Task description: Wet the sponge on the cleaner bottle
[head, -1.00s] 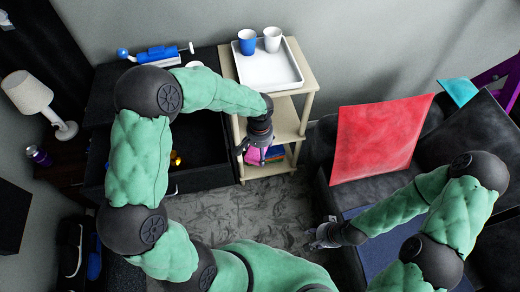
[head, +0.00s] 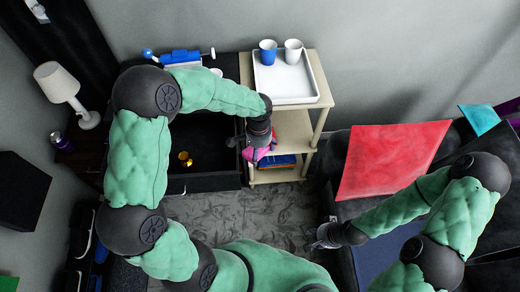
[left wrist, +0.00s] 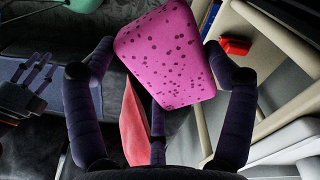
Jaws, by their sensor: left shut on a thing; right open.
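The sponge (left wrist: 170,55) is a pink block with dark spots. My left gripper (left wrist: 160,75) is shut on it, with fingers on either side in the left wrist view. In the head view the pink sponge (head: 264,152) shows partly below my left gripper (head: 257,143), in front of the shelf unit. My right gripper (head: 318,237) is open and empty, low beside the dark sofa; it also shows at the left edge of the left wrist view (left wrist: 35,78). I cannot make out a cleaner bottle for certain.
A beige shelf unit (head: 315,130) carries a white tray (head: 318,90) with a blue cup (head: 268,52) and a white cup (head: 293,51). A dark cabinet (head: 205,183) holds a gold object (head: 185,158). A red cushion (head: 390,160) lies on the sofa. Carpet (head: 255,215) between is clear.

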